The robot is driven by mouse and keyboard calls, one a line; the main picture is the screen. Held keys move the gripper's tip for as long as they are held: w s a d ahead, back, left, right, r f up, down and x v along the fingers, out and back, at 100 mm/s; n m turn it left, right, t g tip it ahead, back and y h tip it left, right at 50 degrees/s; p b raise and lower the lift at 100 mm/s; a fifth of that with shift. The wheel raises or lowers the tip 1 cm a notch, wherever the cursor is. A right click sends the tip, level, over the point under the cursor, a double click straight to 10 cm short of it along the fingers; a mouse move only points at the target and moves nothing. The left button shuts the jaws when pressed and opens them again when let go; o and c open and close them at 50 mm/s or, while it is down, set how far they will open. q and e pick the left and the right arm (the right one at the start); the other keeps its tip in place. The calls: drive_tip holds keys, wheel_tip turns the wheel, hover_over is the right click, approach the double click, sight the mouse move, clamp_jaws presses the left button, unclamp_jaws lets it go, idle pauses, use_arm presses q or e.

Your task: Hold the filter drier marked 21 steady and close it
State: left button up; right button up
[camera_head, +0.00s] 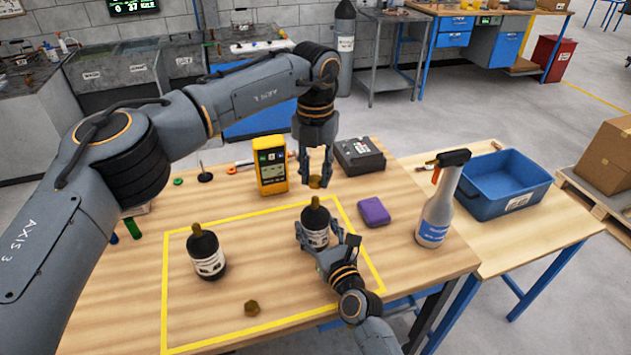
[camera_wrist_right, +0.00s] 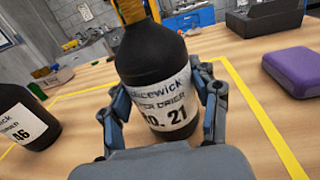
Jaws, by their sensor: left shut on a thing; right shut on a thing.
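The filter drier marked 21 (camera_wrist_right: 155,75) is a black bottle with a white label and a brass neck, standing on the table. My right gripper (camera_head: 316,238) is shut around its body, with a finger on each side in the right wrist view (camera_wrist_right: 165,110). In the head view the drier (camera_head: 315,220) stands inside the yellow outline. My left gripper (camera_head: 316,178) points down above it, shut on a small brass cap (camera_head: 315,183). The cap is a little above the neck, apparently apart from it.
Another black drier (camera_head: 207,256), its label ending in 46 in the right wrist view (camera_wrist_right: 22,120), stands to the left. A loose brass cap (camera_head: 251,308) lies near the front. A yellow meter (camera_head: 271,165), purple box (camera_head: 373,212), spray bottle (camera_head: 440,205) and blue bin (camera_head: 500,190) stand around.

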sight(315, 197)
use_arm(q)
drive_tip(key=shift+f, duration=0.95)
drive_tip(key=shift+f, duration=0.9)
drive_tip(key=shift+f, duration=0.6)
